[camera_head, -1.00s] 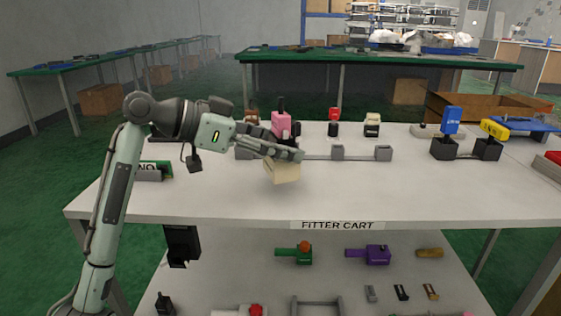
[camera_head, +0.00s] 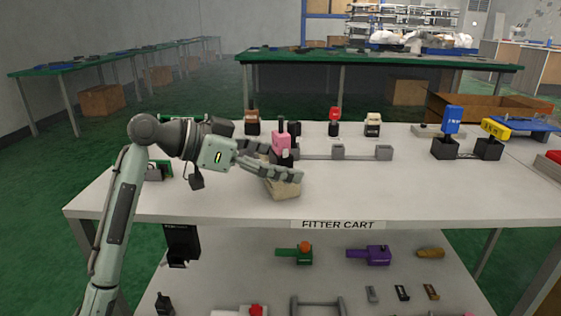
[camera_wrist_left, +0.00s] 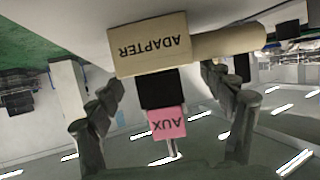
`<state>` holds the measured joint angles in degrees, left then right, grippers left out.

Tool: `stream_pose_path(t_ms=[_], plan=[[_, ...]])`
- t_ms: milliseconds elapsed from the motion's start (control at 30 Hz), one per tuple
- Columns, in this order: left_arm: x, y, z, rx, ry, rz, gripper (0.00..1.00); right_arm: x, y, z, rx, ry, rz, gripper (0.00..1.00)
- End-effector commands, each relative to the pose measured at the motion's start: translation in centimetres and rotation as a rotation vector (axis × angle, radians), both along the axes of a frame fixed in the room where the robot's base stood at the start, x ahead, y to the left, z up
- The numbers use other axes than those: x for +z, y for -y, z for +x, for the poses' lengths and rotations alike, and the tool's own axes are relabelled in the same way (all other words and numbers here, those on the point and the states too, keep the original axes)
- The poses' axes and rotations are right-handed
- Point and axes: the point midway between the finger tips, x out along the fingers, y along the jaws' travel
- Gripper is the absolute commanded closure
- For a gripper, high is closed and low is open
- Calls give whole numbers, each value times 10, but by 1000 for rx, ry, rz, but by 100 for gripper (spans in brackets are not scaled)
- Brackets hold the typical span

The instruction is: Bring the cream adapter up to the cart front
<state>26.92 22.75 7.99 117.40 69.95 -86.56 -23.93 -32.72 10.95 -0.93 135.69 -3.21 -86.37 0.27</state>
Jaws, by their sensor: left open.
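The cream adapter (camera_head: 283,189) rests on the cart top (camera_head: 400,195), short of the front edge with the FITTER CART label (camera_head: 338,225). In the left wrist view the adapter (camera_wrist_left: 150,45) shows its lettering upside down, with a round cream stub on one side. My left gripper (camera_head: 290,164) is open, its fingers spread around the adapter's upper part; contact cannot be told. In the wrist view the open fingers (camera_wrist_left: 162,80) stand either side below the adapter's block. My right gripper is not in view.
A pink AUX lever block (camera_head: 280,139) stands right behind the gripper. A grey bar fixture (camera_head: 338,153) and blue and yellow levers (camera_head: 452,120) stand farther right. The front right of the top is clear. The lower shelf holds green (camera_head: 296,254) and purple (camera_head: 376,255) parts.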

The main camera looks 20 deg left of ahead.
Motion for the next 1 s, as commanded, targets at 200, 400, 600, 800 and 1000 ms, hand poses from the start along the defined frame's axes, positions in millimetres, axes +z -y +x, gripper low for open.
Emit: stream_pose_path(t_ms=[200, 400, 600, 800, 1000], plan=[[6, -9, -6, 3, 2, 2, 20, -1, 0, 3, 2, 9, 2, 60], [21, -38, -29, 3, 3, 6, 20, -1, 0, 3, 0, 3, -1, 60], [37, -68, -52, 4, 1, 3, 20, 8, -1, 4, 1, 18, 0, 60], [46, -84, -66, 1, 1, 2, 20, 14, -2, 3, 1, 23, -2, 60], [48, -87, -69, 1, 1, 1, 20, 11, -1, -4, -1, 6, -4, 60]])
